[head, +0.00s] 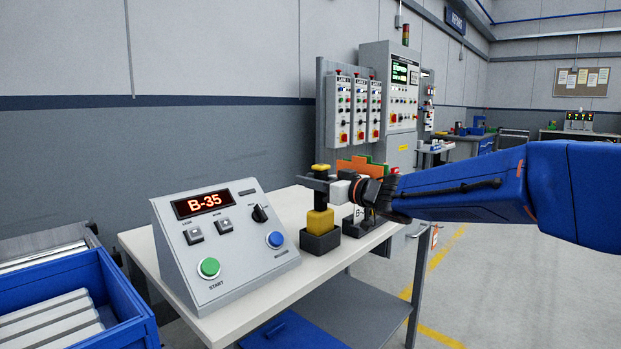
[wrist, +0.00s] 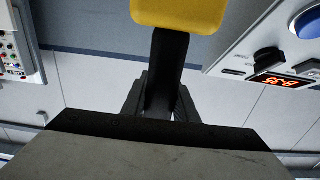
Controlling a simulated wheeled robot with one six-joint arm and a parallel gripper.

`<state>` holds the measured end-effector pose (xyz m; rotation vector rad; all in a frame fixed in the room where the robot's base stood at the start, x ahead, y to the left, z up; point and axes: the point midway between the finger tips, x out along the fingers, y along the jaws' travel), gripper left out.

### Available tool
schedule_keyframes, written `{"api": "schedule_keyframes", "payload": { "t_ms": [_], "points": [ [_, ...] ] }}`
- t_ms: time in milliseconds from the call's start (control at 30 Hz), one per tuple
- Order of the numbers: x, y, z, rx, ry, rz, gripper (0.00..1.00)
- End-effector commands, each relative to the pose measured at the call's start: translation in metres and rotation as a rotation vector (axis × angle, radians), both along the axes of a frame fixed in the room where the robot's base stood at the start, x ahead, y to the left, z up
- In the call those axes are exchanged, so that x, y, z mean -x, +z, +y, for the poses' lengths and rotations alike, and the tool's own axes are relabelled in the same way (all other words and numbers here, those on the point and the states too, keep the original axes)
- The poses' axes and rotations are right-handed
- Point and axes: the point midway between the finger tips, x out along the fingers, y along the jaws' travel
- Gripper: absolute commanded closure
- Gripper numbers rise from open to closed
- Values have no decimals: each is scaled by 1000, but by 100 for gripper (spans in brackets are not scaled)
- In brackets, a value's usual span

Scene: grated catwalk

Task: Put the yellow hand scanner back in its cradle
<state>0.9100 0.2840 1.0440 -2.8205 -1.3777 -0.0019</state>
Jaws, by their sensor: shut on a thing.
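The yellow hand scanner (head: 320,221) stands upright, with yellow ends and a dark middle. My gripper (head: 319,181) is shut on its dark middle, just under the yellow top. The black cradle (head: 320,243) is a box on the table, directly below the scanner. The scanner's lower yellow end meets the cradle's top opening; I cannot tell how deep it sits. In the wrist view, the scanner's yellow end (wrist: 178,13) and dark shaft show in front of my fingers. The cradle is not visible there.
A sloped control box (head: 222,245) reading B-35 stands left of the cradle on the pale table (head: 296,199). A dark stand (head: 359,227) with a labelled card is close on the right. A blue bin (head: 117,297) is at lower left.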

Motion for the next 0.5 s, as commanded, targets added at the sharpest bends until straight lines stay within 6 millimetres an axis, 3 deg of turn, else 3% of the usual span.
{"api": "schedule_keyframes", "payload": {
  "t_ms": [500],
  "points": [
    [0,-17,0,0,0,0,100]
  ]
}}
